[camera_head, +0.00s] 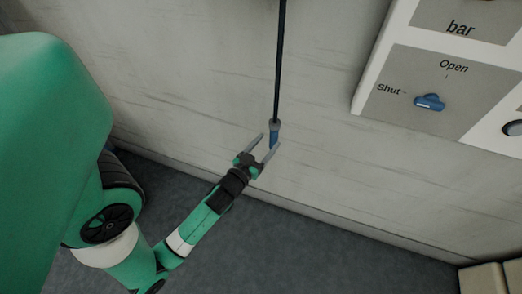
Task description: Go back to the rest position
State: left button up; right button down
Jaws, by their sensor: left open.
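My left gripper (264,147) is at the end of the green arm that comes in from the left. Its two fingers are apart. A blue handle (274,132) hangs at the lower end of a black cord or rod (280,60) in front of the wall. The handle appears between or just behind the fingertips; I cannot tell whether they touch it. My right gripper is not in view.
A white panel (370,75) at the upper right carries a blue knob (430,102) between "Open" and "Shut" labels. The pale wall (180,60) runs behind. Beige blocks (484,279) stand at the lower right. The dark floor (320,255) is clear.

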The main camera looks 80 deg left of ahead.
pick_arm(q)
jog(key=v, duration=0.3)
jog(key=shift+s+d+b, duration=0.2)
jog(key=shift+d+b, duration=0.05)
jog(key=shift+b, duration=0.15)
